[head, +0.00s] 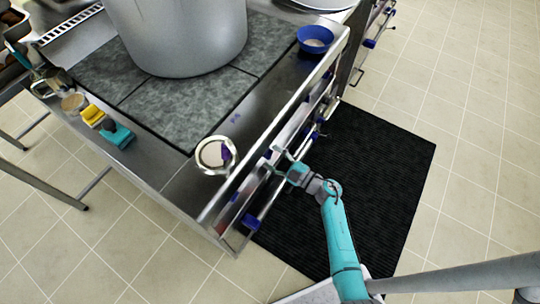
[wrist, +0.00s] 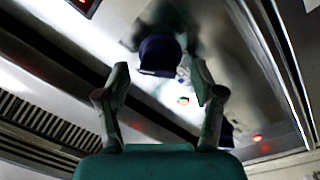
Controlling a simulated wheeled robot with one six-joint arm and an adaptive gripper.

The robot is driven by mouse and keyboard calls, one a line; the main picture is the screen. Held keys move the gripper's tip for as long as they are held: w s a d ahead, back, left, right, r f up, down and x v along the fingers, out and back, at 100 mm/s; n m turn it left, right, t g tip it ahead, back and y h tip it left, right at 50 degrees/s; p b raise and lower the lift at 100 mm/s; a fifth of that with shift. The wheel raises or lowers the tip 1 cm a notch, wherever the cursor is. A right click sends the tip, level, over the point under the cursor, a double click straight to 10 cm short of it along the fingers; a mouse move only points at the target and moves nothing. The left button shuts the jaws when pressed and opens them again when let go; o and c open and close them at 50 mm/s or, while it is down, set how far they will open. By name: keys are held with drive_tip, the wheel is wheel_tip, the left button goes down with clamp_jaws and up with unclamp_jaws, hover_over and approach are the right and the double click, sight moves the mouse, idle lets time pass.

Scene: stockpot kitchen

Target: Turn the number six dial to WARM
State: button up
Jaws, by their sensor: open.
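My gripper (head: 276,160) is open at the front panel of the stove in the head view. In the wrist view its two fingers (wrist: 158,62) stand apart, with a dark blue dial (wrist: 160,54) between and just beyond the tips. I cannot tell whether the fingers touch it. A second dark blue dial (wrist: 227,132) is partly hidden behind the right finger. No number or WARM mark is readable, so I cannot tell which dial is number six. In the head view a blue dial (head: 250,221) shows on the panel below and left of my gripper.
A steel handrail (head: 275,128) runs along the stove front beside my gripper. A large stockpot (head: 180,35), a blue bowl (head: 314,39) and a round pale container (head: 212,154) stand on top. Small red lights (wrist: 183,100) glow on the panel. A black mat (head: 385,150) covers the floor.

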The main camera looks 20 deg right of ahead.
drive_tip(key=v, duration=1)
drive_tip(key=shift+s, duration=0.2)
drive_tip(key=s+a+r+m+t+h, duration=0.45)
drive_tip(key=s+a+r+m, duration=0.2)
drive_tip(key=s, duration=0.45)
drive_tip(key=s+r+m+g+h, duration=0.2)
drive_tip(key=s+r, duration=0.5)
drive_tip(key=s, duration=0.4)
drive_tip(key=s+r+m+g+h, duration=0.3)
drive_tip(key=s+r+m, duration=0.4)
drive_tip(key=s, duration=0.4)
drive_tip(key=shift+r+h, duration=0.15)
drive_tip(key=shift+h, duration=0.3)
